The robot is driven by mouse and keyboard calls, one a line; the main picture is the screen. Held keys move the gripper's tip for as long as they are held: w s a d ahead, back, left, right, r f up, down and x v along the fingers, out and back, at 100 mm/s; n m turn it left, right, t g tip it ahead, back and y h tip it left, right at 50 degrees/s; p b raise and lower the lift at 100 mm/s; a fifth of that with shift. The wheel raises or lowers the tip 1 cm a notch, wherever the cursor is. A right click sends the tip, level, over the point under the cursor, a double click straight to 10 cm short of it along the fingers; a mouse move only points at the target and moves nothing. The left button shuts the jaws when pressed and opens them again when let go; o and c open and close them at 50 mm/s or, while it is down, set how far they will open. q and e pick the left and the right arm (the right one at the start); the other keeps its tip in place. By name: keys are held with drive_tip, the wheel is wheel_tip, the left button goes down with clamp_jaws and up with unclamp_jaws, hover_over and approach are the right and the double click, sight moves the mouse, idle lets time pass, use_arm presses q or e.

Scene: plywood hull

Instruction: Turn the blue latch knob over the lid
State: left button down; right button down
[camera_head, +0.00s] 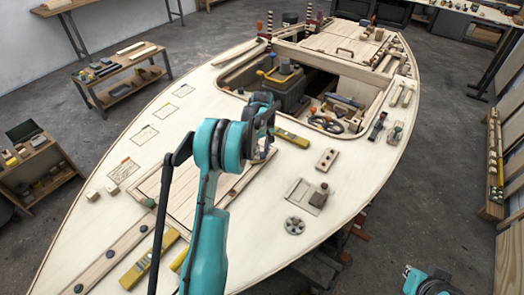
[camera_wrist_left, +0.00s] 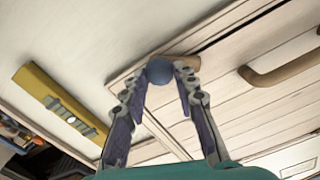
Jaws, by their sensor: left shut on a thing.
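The blue latch knob (camera_wrist_left: 159,71) is a round ball between my left fingertips in the left wrist view. My left gripper (camera_wrist_left: 161,80) is shut on it, one finger on each side. A tan wooden latch bar (camera_wrist_left: 187,62) runs from the knob to the right, across the lid's edge. The planked lid (camera_wrist_left: 225,108) has a curved wooden handle (camera_wrist_left: 280,70). In the head view my left gripper (camera_head: 262,150) is at the far end of the lid (camera_head: 150,187), and the knob is hidden there. My right gripper is out of view.
A yellow spirit level (camera_wrist_left: 58,102) lies on the pale deck beside the lid; the head view shows it too (camera_head: 292,138). Beyond is an open well with a grey toolbox (camera_head: 283,90). A small slotted wood block (camera_head: 327,159) sits to the right.

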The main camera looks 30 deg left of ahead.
sight(263, 154)
use_arm(q)
drive_tip(key=m, duration=0.5)
drive_tip(key=shift+m, duration=0.3)
drive_tip(key=m, duration=0.5)
drive_tip(key=shift+w+d+m, duration=0.1)
drive_tip(key=shift+m, duration=0.2)
drive_tip(key=c, duration=1.2)
unclamp_jaws()
drive_tip(key=shift+r, duration=0.1)
wheel_tip(263, 154, up, 12)
drive_tip(key=shift+f, duration=0.1)
drive_tip(key=shift+d, duration=0.1)
